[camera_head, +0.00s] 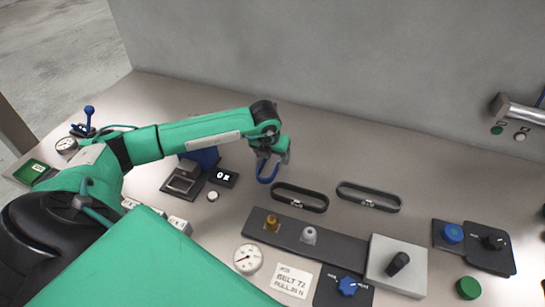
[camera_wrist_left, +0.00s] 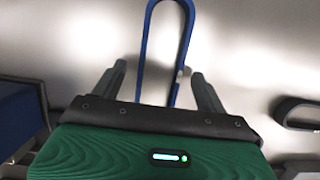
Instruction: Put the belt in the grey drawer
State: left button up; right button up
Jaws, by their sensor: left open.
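A blue belt loop (camera_head: 268,174) is at my left gripper (camera_head: 272,156) above the middle of the table. In the left wrist view the blue loop (camera_wrist_left: 147,40) runs between the two spread fingers of the left gripper (camera_wrist_left: 158,78), with gaps on both sides. A black belt loop (camera_head: 300,205) and a dark grey one (camera_head: 369,206), each with a metal clasp, lie to the right. A light grey block with a black knob (camera_head: 412,270) stands at the front right; I cannot tell whether it is the grey drawer. My right gripper is not in view.
A dark bar (camera_head: 330,244) with brass and silver weights lies in front of the loops. A dial (camera_head: 247,259), a label card (camera_head: 291,281) and a blue knob (camera_head: 347,286) are near the front. A blue device (camera_head: 202,158) stands left of the gripper.

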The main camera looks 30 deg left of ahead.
pick_arm(q)
jog(key=shift+w+f, duration=0.1)
jog(key=shift+f, duration=0.35)
jog(key=shift+c, duration=0.4)
jog(key=c, duration=1.1)
